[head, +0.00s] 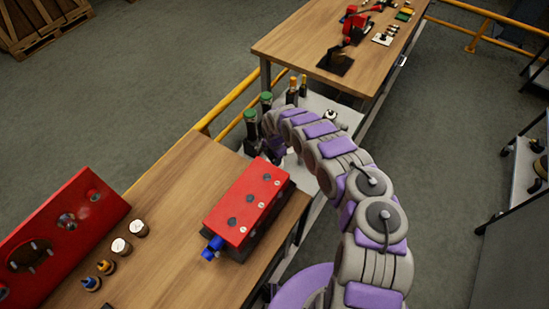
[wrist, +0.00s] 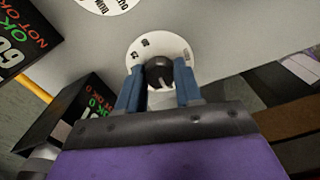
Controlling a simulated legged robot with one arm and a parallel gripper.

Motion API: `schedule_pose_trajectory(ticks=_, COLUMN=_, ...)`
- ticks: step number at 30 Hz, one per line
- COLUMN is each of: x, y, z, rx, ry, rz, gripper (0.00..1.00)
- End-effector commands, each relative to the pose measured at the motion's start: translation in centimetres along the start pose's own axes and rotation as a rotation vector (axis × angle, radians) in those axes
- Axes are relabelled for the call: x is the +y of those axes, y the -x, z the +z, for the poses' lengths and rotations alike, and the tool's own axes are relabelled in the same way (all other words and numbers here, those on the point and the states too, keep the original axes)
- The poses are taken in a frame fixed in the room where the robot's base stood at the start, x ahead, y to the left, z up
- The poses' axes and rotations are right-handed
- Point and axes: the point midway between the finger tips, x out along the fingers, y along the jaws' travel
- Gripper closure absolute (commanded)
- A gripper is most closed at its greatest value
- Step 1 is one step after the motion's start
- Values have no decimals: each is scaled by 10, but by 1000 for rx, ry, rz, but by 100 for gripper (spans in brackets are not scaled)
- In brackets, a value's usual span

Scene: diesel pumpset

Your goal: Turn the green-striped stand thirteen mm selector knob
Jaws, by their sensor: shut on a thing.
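In the wrist view, my gripper (wrist: 160,88) has its two blue fingers on either side of a dark round selector knob (wrist: 158,70). The fingers are shut on the knob. A white dial plate (wrist: 145,47) with printed marks shows around the knob on a grey surface (wrist: 225,35). The green stripe and the size label of the stand cannot be made out here. In the head view, my arm reaches to the grey stand between the two wooden tables, and it hides the gripper and the held knob.
Green-topped gauges (head: 266,98) stand close to my arm on the left. A red box (head: 250,200) sits on the near table (head: 180,200). Another white dial (head: 330,116) is right of my arm. In the wrist view, black boxes with OK lettering (wrist: 85,112) stand at left.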

Motion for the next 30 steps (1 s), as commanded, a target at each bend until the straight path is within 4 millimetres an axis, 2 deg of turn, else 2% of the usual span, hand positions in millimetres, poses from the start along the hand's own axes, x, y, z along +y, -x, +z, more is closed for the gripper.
schedule_pose_trajectory(ticks=14, x=3, y=2, z=3, rx=-7, ry=12, rz=9, gripper=96)
schedule_pose_trajectory(ticks=15, x=3, y=2, z=3, rx=-7, ry=12, rz=9, gripper=62)
schedule_pose_trajectory(ticks=22, x=2, y=2, z=2, rx=-5, ry=12, rz=6, gripper=40)
schedule_pose_trajectory(ticks=30, x=1, y=2, z=1, rx=-3, ry=12, rz=4, gripper=40)
